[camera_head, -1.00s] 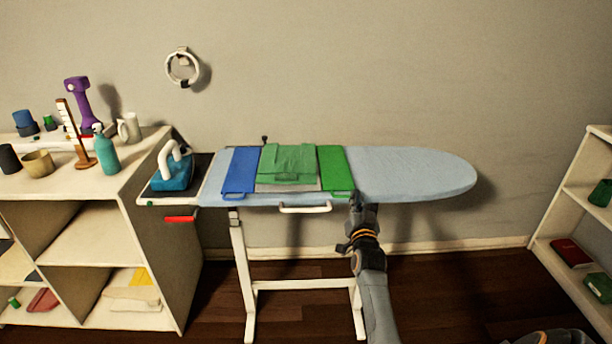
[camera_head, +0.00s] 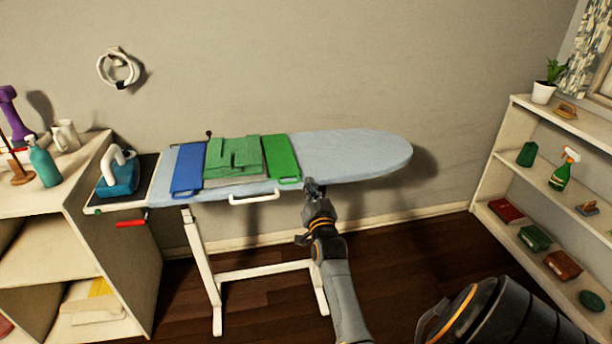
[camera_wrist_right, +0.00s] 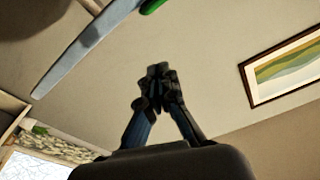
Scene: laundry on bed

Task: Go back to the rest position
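My right gripper (camera_head: 314,187) is in front of the ironing board's near edge in the head view, apart from the cloth. In the right wrist view its two dark fingers (camera_wrist_right: 158,78) meet at the tips with nothing between them. The left gripper is not in view. The ironing board (camera_head: 355,152) is light blue. On it lies a folding board with a blue left panel (camera_head: 188,168) and a green right panel (camera_head: 281,158). A folded green cloth (camera_head: 234,156) lies between these panels.
A blue iron (camera_head: 119,178) stands on a rest left of the board, beside a cream shelf unit (camera_head: 105,215). A white shelf (camera_head: 488,190) with several bottles and boxes stands at right. Dark floor (camera_head: 420,245) is open between. A framed picture (camera_wrist_right: 288,68) hangs on the wall.

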